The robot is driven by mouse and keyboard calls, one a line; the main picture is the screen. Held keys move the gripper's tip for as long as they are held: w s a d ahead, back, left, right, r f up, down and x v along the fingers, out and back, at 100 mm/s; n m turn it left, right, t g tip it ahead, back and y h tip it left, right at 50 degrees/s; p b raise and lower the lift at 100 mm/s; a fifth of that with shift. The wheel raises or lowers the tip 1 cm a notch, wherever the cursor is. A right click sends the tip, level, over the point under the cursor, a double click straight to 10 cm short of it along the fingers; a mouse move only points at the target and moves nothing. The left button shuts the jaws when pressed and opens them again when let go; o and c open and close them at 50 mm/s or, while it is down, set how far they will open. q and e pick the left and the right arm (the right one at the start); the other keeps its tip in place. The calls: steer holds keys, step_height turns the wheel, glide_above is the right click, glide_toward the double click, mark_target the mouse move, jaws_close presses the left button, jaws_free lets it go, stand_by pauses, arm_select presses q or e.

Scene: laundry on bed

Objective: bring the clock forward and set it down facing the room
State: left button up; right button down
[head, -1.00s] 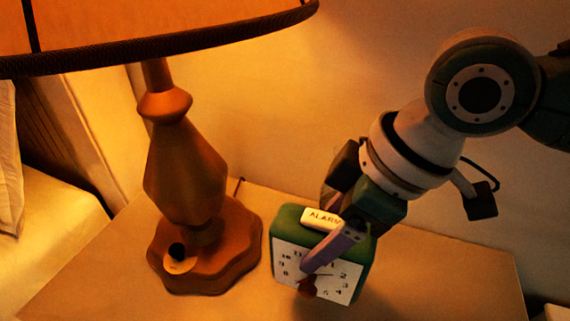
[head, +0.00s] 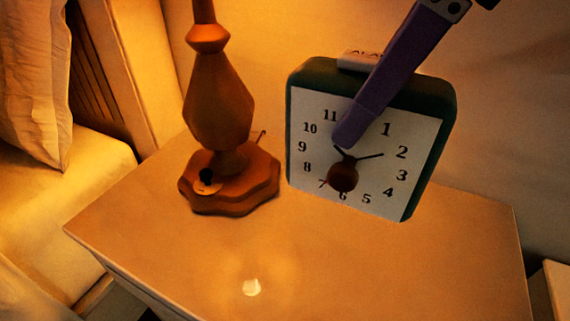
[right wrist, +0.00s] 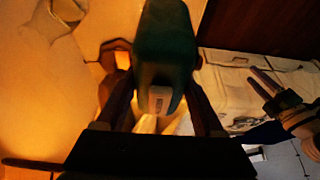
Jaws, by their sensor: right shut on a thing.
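The alarm clock (head: 310,174) is a green box with a white numbered face turned toward the head camera. It looks slightly tilted and appears held above the nightstand (head: 190,255). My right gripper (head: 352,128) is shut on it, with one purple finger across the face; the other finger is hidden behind. In the right wrist view the clock's green body (right wrist: 166,40) sits between the two fingers. My left gripper (right wrist: 264,82) shows at the right of the right wrist view, away from the clock; its finger gap is unclear.
A wooden lamp (head: 218,105) stands on the nightstand, left of the clock. The nightstand's front part is bare, with a bright spot of light on it. A bed with a pillow (head: 32,80) is at the left.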

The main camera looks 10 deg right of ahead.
mark_target(404, 187)
arm_select(q)
steer(key=b+x, duration=0.5)
steer(key=shift+s+f, duration=0.35)
arm_select(e)
step_height(404, 187, down, 19)
steer(key=shift+w+f, duration=0.15)
steer(key=shift+w, duration=0.05)
steer(key=shift+f, duration=0.15)
jaws_free()
steer(key=p+v, duration=0.3)
steer(key=v, duration=0.9)
steer(key=shift+d+p, duration=0.1)
steer(key=shift+p, duration=0.2)
steer(key=s+a+f+m+t+y, duration=0.1)
steer(key=s+a+f+m+t, duration=0.1)
steer(key=s+a+f, duration=0.4)
arm_select(q)
step_height(404, 187, up, 4)
steer(key=shift+f, duration=0.1)
arm_select(e)
steer(key=s+d+f+m+h, duration=0.3)
steer(key=s+d+m, duration=0.4)
steer(key=d, duration=0.3)
steer(key=shift+s+d+g+h, duration=0.2)
steer(key=shift+s+g+h, duration=0.25)
steer(key=shift+h, duration=0.25)
